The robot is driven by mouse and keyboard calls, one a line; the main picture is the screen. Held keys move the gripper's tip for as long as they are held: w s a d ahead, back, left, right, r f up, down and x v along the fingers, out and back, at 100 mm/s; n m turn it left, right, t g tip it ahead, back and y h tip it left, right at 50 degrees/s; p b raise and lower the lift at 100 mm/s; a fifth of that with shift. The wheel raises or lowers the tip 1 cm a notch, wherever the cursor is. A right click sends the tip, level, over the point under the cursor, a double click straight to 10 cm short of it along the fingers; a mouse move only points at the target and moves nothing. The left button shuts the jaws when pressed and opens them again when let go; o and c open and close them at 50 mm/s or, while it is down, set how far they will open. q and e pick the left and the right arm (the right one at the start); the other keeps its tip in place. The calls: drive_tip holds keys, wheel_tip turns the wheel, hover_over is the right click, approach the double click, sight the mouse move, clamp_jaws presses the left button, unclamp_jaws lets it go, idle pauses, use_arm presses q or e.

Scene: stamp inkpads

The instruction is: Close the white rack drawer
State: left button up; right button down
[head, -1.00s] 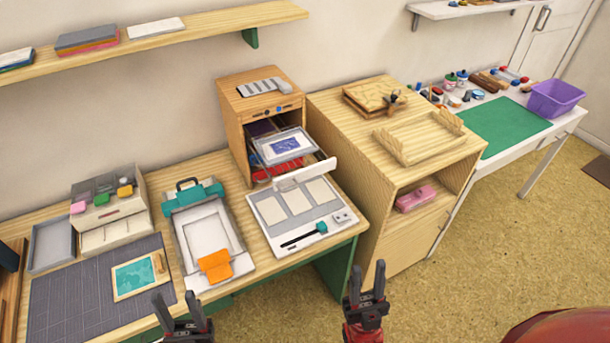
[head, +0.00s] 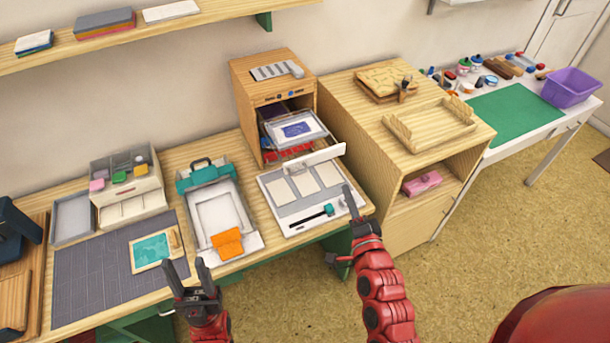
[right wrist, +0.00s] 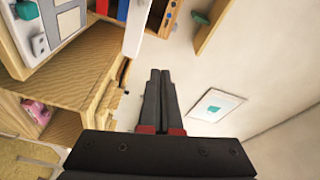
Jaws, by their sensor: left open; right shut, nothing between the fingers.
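The drawer with a white front (head: 322,158) is pulled out of the wooden rack (head: 240,98). A framed blue print (head: 297,130) sits in the rack opening above red items. My right gripper (head: 348,190) is shut and empty, near the table's right edge, in front of and right of the drawer front. Its closed fingers also show in the right wrist view (right wrist: 160,95), with the white front (right wrist: 134,32) beyond them to the upper left; they look apart. My left gripper (head: 187,266) is open and empty at the table's front edge, near the cutting mat.
A grey board with white panels (head: 282,193) lies below the drawer front. A white tray with an orange clip (head: 214,216) and a small white organizer (head: 143,197) stand left. A wooden cabinet (head: 372,141) stands close on the right.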

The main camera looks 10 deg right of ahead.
drive_tip(key=s+a+f+g+y, duration=0.2)
drive_tip(key=a+g+y, duration=0.1)
drive_tip(key=a, duration=0.2)
drive_tip(key=x, duration=1.3)
drive_tip(key=shift+w+a+f+m, duration=0.2)
drive_tip(key=shift+a+f+m, duration=0.1)
drive_tip(key=shift+f, duration=0.15)
